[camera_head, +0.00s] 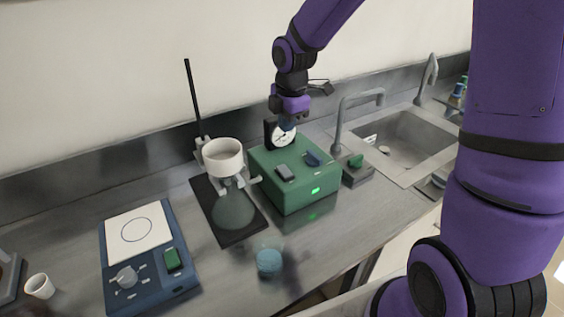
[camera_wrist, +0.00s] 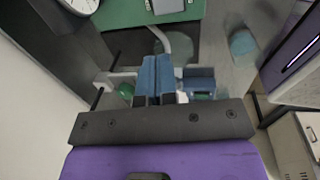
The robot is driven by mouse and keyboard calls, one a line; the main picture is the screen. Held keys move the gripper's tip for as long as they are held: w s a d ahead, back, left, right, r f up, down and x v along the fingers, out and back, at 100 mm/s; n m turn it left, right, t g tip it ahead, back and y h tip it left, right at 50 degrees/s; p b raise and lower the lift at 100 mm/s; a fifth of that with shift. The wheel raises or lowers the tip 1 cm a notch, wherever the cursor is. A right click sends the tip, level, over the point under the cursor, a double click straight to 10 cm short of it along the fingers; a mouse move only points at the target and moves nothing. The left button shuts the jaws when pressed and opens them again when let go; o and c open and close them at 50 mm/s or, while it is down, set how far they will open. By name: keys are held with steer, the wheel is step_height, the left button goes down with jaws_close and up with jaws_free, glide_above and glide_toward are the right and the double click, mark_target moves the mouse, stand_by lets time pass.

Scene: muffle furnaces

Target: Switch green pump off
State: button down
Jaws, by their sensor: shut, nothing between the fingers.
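The green pump (camera_head: 278,196) is a box on the bench with a small lit green light on its front. On its top are a grey rocker-like switch (camera_head: 285,172) and a dark blue knob or lever (camera_head: 313,159). A round white gauge (camera_head: 284,135) stands at its back. My gripper (camera_head: 288,125) is above the back of the pump, by the gauge, apart from the grey switch. In the wrist view the pump (camera_wrist: 120,13) shows at the top edge, with a grey piece on it. The blue fingers (camera_wrist: 155,62) are together and empty.
Left of the pump stand a filter funnel (camera_head: 223,158) and flask (camera_head: 233,208) with a black rod stand. A blue hotplate (camera_head: 152,262) and a beaker (camera_head: 269,262) are nearer. A small grey box with a green switch (camera_head: 356,161), a tap and a sink (camera_head: 405,150) are right.

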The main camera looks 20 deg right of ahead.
mark_target(285, 171)
steer(key=f, duration=0.4)
steer(key=w+f, duration=0.1)
steer(key=f, duration=0.4)
steer(key=w+f, duration=0.1)
steer(key=f, duration=0.4)
steer(key=shift+a, duration=0.15)
steer(key=shift+f, duration=0.15)
steer(key=shift+s+g, duration=0.2)
steer(key=shift+g, duration=0.1)
steer(key=shift+s+r, duration=0.25)
steer(key=shift+s, duration=0.3)
